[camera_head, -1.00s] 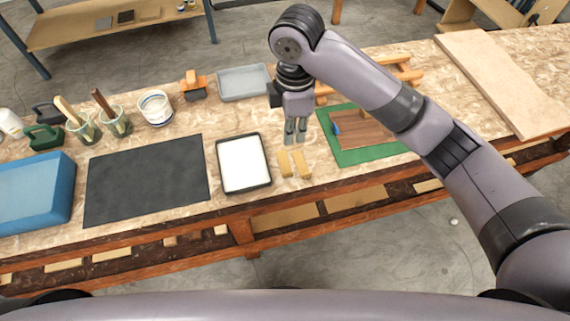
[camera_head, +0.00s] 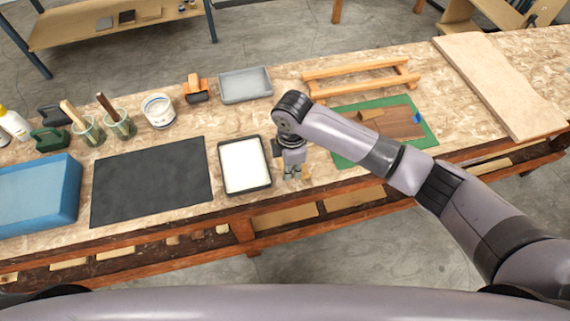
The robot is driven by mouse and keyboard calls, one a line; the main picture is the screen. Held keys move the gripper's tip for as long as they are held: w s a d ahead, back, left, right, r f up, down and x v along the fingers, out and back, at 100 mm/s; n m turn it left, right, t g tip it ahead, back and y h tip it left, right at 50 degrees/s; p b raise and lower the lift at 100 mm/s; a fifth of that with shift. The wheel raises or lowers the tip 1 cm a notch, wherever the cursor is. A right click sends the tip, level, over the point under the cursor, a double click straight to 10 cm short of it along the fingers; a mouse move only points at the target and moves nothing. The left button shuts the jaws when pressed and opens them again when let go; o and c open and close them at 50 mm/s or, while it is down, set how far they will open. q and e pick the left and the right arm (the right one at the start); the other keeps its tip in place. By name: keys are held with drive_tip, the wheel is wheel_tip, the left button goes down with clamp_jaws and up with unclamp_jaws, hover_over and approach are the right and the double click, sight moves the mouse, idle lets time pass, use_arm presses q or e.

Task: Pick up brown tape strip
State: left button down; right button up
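My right gripper (camera_head: 292,174) points down at the bench's front part, just right of the black-rimmed white tray. Its fingertips are at the tan-brown strips. A bit of strip (camera_head: 306,172) shows just right of the fingers; the rest is hidden by the gripper. The fingers are too small to tell whether they have closed on a strip. Another tan piece (camera_head: 370,114) lies on the brown board (camera_head: 397,124). My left gripper is not in view.
The white tray (camera_head: 266,182) stands close left of the gripper. A black mat (camera_head: 150,182) and blue block (camera_head: 35,195) lie further left. The board rests on a green mat (camera_head: 343,157), with a wooden frame (camera_head: 355,69) behind it. A pale plank (camera_head: 495,85) lies at right.

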drive_tip(key=shift+f, duration=1.2)
drive_tip(key=shift+c, duration=0.5)
clamp_jaws()
